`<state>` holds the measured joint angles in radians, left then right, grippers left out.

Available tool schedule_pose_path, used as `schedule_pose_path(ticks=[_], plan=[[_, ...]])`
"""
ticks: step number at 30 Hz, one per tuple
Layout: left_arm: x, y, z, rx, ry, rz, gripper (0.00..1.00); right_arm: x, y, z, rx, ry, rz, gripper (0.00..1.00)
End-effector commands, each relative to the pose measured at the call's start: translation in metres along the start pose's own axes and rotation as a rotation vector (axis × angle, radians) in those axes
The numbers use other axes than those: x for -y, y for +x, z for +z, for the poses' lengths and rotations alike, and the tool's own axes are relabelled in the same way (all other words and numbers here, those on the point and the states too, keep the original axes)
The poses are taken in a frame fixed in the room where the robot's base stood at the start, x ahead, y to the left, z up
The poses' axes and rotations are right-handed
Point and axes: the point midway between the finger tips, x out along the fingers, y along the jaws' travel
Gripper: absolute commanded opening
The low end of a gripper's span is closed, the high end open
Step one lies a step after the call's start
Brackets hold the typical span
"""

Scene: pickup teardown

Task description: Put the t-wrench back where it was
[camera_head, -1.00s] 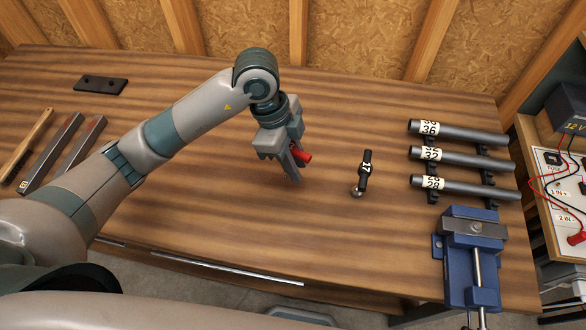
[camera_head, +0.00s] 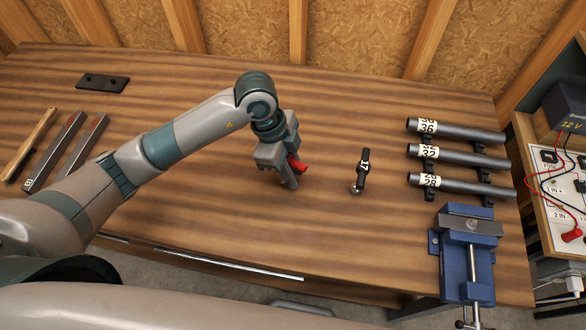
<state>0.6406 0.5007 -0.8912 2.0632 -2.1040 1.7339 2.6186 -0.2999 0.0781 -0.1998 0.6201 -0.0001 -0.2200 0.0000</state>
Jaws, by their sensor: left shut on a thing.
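My left gripper (camera_head: 291,182) is shut on a red-handled thing, which I take to be the t-wrench (camera_head: 299,166). Only a short red piece of it shows at the right side of the fingers; the rest is hidden behind the gripper. The fingers point down over the middle of the wooden workbench (camera_head: 220,205). I cannot tell whether the wrench touches the bench top. My right gripper is not in view.
Numbered tubes (camera_head: 455,155) lie on black holders at the right, above a blue vise (camera_head: 466,262). A black plate (camera_head: 102,83) and several long tools (camera_head: 55,150) lie left.

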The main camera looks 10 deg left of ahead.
Motion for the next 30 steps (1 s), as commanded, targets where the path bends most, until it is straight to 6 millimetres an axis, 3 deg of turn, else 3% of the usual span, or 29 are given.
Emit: schedule_pose_path(ticks=[8, 9, 11, 23, 30], plan=[[0.0, 0.003, 0.001, -0.001, 0.0, 0.0, 0.0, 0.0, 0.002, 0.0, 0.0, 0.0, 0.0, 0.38], [0.0, 0.002, 0.0, 0.0, 0.0, 0.0, 0.32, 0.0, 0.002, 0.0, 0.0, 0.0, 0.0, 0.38], [0.0, 0.002, 0.0, 0.0, 0.0, 0.0, 0.41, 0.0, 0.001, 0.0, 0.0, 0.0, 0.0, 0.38], [0.0, -0.001, 0.0, 0.0, 0.001, 0.0, 0.41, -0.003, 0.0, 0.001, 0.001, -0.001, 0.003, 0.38], [0.001, -0.022, 0.0, -0.001, 0.002, -0.003, 0.41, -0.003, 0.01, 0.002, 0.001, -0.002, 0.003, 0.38]])
